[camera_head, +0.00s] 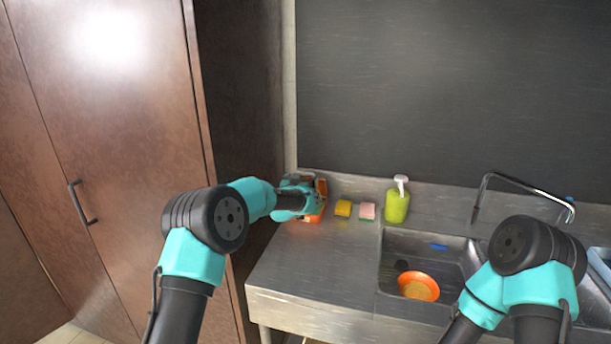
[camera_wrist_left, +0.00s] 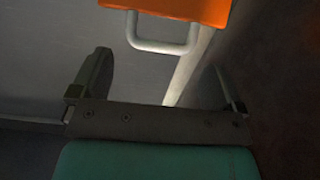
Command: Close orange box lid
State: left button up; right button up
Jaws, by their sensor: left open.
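The orange box (camera_head: 316,216) stands at the back left corner of the steel counter, against the wall. My left gripper (camera_head: 308,193) is at the box and covers much of it. In the left wrist view an orange panel (camera_wrist_left: 185,10) with a pale U-shaped handle (camera_wrist_left: 163,46) is just beyond the fingers. My left gripper (camera_wrist_left: 155,75) is open, its two fingers wide apart with nothing between them. I cannot tell from these views how far open the lid is. My right gripper is not in view; only my right arm shows.
A yellow sponge (camera_head: 343,208), a pink sponge (camera_head: 367,211) and a green soap bottle (camera_head: 397,204) stand right of the box. The sink (camera_head: 455,262) holds an orange bowl (camera_head: 418,285), with a tall faucet (camera_head: 520,183) behind. The front-left counter (camera_head: 310,262) is clear.

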aim_at(306, 174)
pick_arm(q)
jog(key=shift+w+d, duration=0.25)
jog(key=shift+w, duration=1.05)
jog(key=shift+w+d, duration=0.25)
jog(key=shift+w, duration=1)
jog(key=shift+c, duration=0.2)
jog(key=shift+s, duration=0.1)
jog(key=c, duration=0.9)
